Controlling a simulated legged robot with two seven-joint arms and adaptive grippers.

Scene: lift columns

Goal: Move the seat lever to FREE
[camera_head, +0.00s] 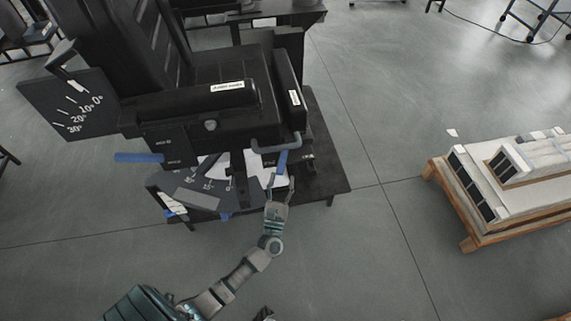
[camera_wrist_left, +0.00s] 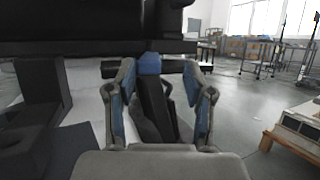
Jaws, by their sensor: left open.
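A black seat rig (camera_head: 215,118) stands on a dark platform. Another lever with a blue handle (camera_head: 138,157) sticks out on the left side. The small lettering on the side panel is too small to read, so I cannot tell which lever is marked FREE.
A tilt scale plate (camera_head: 68,103) projects at the left, and a second scale panel (camera_head: 190,193) sits beside the gripper. A wooden pallet with white boxes (camera_head: 468,240) is at the right. The floor between rig and pallet is clear.

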